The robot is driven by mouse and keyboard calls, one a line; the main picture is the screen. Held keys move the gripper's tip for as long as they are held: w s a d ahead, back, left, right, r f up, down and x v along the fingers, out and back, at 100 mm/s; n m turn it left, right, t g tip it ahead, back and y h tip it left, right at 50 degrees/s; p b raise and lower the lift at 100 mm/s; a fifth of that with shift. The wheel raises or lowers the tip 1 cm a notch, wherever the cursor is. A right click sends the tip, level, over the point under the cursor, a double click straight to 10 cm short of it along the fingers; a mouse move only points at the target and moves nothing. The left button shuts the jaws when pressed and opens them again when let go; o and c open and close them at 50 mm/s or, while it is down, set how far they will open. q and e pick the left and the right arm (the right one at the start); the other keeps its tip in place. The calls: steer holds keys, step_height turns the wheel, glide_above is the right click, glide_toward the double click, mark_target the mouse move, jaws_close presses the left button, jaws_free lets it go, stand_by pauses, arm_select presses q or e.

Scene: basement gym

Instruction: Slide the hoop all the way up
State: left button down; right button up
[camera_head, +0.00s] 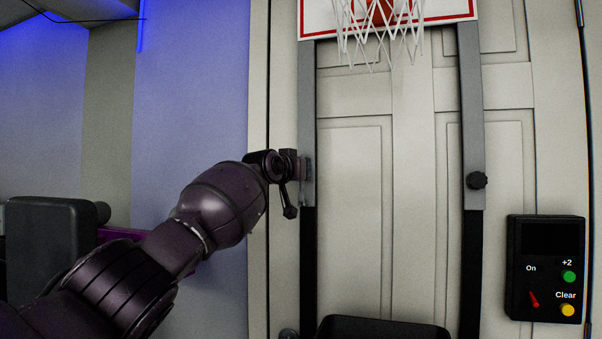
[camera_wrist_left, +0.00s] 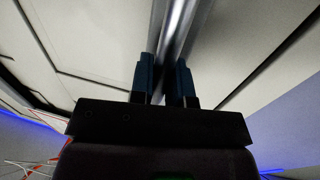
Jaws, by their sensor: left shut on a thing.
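The hoop's backboard (camera_head: 312,22), white with red lines, is at the top of the head view, cut off by the frame, with a white net (camera_head: 375,38) below it. Its grey left post (camera_head: 307,100) and grey right post (camera_head: 471,100) slide over black lower rails (camera_head: 469,260). My left gripper (camera_head: 304,168) is at the lower part of the left post. In the left wrist view its fingers (camera_wrist_left: 163,78) stand either side of the metal post (camera_wrist_left: 174,35), shut on it. My right gripper is not in view.
A panelled white door (camera_head: 350,200) is behind the posts. A black score box (camera_head: 543,240) with a red switch, green button and yellow button is at the right. A black padded thing (camera_head: 50,240) is at the left. A dark object (camera_head: 380,328) is at the bottom between the rails.

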arm_select(q)
steer(key=c, duration=1.2)
jaws_free()
steer(key=shift+r, duration=0.35)
steer(key=shift+o, duration=0.5)
steer(key=shift+f, duration=0.1)
steer(key=p+v, duration=0.3)
steer(key=v, duration=0.7)
steer(key=shift+s+a, duration=0.2)
steer(key=shift+s, duration=0.15)
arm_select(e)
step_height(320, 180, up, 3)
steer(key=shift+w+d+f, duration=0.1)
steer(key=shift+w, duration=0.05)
